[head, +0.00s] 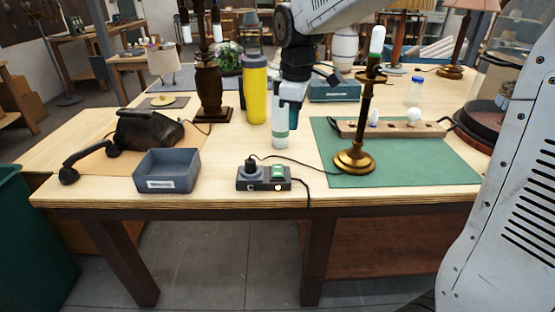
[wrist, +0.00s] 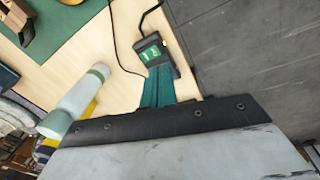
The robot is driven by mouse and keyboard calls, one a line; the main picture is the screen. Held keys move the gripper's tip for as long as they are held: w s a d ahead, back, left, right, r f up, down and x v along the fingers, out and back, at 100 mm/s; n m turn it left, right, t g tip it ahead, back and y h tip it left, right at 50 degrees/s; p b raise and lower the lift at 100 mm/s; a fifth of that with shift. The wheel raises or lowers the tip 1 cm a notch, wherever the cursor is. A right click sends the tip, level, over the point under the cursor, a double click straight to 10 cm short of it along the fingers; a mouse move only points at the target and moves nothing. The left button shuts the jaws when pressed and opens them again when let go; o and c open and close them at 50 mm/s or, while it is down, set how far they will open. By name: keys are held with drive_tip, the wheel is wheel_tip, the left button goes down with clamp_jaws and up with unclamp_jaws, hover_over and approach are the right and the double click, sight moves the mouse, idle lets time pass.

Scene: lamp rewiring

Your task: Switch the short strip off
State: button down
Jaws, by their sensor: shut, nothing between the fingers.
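The short strip (head: 263,178) is a small dark block near the front edge of the table. A dark plug (head: 252,169) sits in its left part, and a green switch (head: 278,172) is on its right part. A small bright orange spot shows on its front, below the switch. In the wrist view the strip (wrist: 162,59) lies just beyond my fingertips, with its green switch (wrist: 150,53) in sight. My gripper (head: 292,128) has teal fingers, points down, and is shut and empty above and behind the strip. In the wrist view its fingers (wrist: 160,72) overlap the strip's near edge; contact cannot be told.
A grey bin (head: 167,184) and a black telephone (head: 140,131) stand left. A white-green bottle (head: 280,138) and a yellow bottle (head: 255,95) stand behind the strip. A brass lamp (head: 354,160) and a long strip (head: 385,130) are on the green mat (head: 430,165). Cords run from the short strip.

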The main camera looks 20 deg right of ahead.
sight(278, 167)
drive_tip(key=w+a+f+n, duration=0.1)
drive_tip(key=w+f+n, duration=0.2)
drive_tip(key=w, duration=0.5)
drive_tip(key=shift+f, duration=0.45)
drive_tip(key=shift+a, duration=0.1)
drive_tip(key=f, duration=0.4)
drive_tip(key=w+f, duration=0.1)
drive_tip(key=f, duration=0.9)
drive_tip(key=shift+w+d, duration=0.25)
